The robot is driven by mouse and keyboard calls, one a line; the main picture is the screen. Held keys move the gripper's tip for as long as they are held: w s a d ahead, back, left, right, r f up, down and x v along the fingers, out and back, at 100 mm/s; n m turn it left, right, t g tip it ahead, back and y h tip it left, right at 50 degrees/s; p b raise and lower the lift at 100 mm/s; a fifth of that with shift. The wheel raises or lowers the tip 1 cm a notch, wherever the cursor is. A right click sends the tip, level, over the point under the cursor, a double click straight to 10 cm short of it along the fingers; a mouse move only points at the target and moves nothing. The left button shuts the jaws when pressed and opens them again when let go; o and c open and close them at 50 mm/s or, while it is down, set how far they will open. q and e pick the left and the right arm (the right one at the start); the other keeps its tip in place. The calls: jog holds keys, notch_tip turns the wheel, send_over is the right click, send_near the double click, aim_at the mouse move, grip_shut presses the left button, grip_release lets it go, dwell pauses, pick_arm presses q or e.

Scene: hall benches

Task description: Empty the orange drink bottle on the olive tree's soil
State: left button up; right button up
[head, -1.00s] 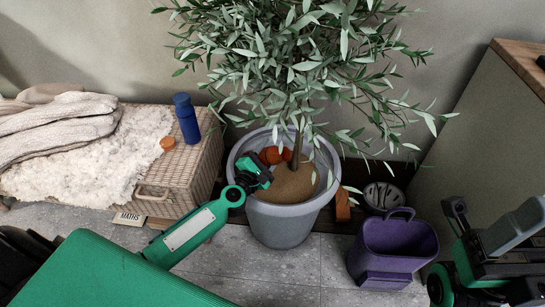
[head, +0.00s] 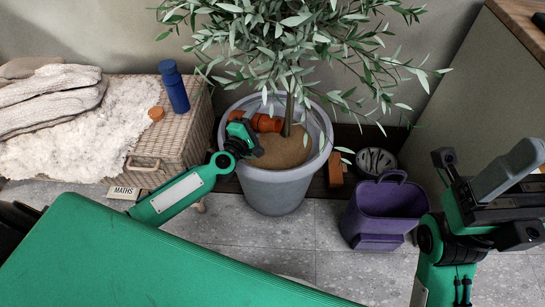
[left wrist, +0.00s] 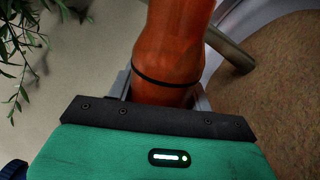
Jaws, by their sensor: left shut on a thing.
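The olive tree (head: 290,55) stands in a grey pot (head: 275,190) with brown soil (head: 282,152). The orange drink bottle (head: 266,123) lies roughly level, inside the pot's rim and over the soil, its far end close to the trunk. My left gripper (head: 246,127) is shut on it at the pot's left side. In the left wrist view the bottle (left wrist: 172,45) sits between the fingers, with a dark band around it. Its mouth is not clear, and I see no liquid running. My right gripper (head: 490,190) is at the right, away from the pot; its jaw opening is unclear.
A wicker basket (head: 172,148) at the left bears a fleece, knitwear, a blue bottle (head: 174,87) and an orange cap (head: 156,113). Leaves hang low over the pot.

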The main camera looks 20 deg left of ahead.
pick_arm(q)
jog(key=shift+m+p, duration=0.5)
jog(key=shift+m, duration=0.3)
dwell(0.6)
jog(key=shift+r+m+p, duration=0.25)
jog(key=shift+m+p, duration=0.25)
jog(key=shift+p, duration=0.1)
jog(key=shift+r, duration=0.1)
dwell(0.6)
jog(key=shift+r+m+p, duration=0.2)
jog(key=shift+m+p, duration=0.1)
jog(key=shift+p, duration=0.25)
jog(key=shift+s+d+f+m+h+p, duration=0.1)
jog(key=shift+d+m+h+p, duration=0.15)
jog(key=shift+m+p, duration=0.55)
dwell(0.8)
